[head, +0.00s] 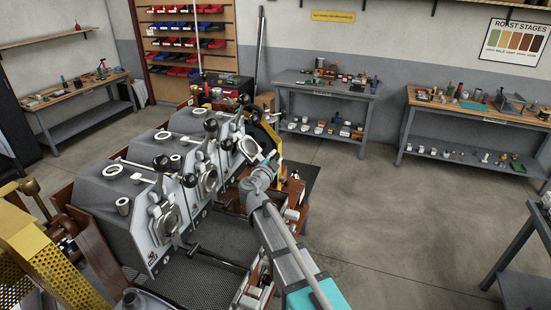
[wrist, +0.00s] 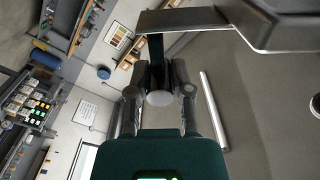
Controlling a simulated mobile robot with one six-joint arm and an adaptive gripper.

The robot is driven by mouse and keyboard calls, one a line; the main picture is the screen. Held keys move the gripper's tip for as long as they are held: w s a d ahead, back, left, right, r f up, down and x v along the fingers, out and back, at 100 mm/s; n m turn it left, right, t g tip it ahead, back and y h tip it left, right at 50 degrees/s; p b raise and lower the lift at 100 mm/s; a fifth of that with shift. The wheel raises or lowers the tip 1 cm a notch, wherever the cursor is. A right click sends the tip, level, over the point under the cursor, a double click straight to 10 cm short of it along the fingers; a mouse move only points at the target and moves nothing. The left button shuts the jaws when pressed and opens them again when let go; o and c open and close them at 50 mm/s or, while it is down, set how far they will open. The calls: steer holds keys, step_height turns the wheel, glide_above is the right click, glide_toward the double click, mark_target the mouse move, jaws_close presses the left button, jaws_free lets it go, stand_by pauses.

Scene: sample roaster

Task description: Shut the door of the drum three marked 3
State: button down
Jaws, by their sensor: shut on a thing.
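The roaster's drums stand in a row in the head view, and I cannot read their numbers. At the far drum (head: 228,128), a pale round door (head: 250,149) stands swung out from the front. My gripper (head: 271,160) is beside this door, at the end of my arm. In the wrist view my gripper (wrist: 159,84) is closed around a dark upright handle (wrist: 155,48) with a grey rounded end. A flat metal bar (wrist: 182,20) runs across above it. The drum's number and the exact finger contact are hidden.
The nearer drum (head: 150,195) has levers with black knobs along its front. A yellow perforated guard (head: 60,265) stands at the lower left. Benches with tools (head: 325,88) line the back wall. The concrete floor to the right of my arm is clear.

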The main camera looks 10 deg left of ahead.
steer(key=shift+w+a+f+b, duration=0.1)
steer(key=shift+a+f+b, duration=0.1)
steer(key=shift+f+b, duration=0.25)
steer(key=shift+f, duration=0.15)
steer(key=c, duration=0.5)
jaws_free()
steer(key=shift+a, duration=0.1)
steer(key=shift+c, duration=0.2)
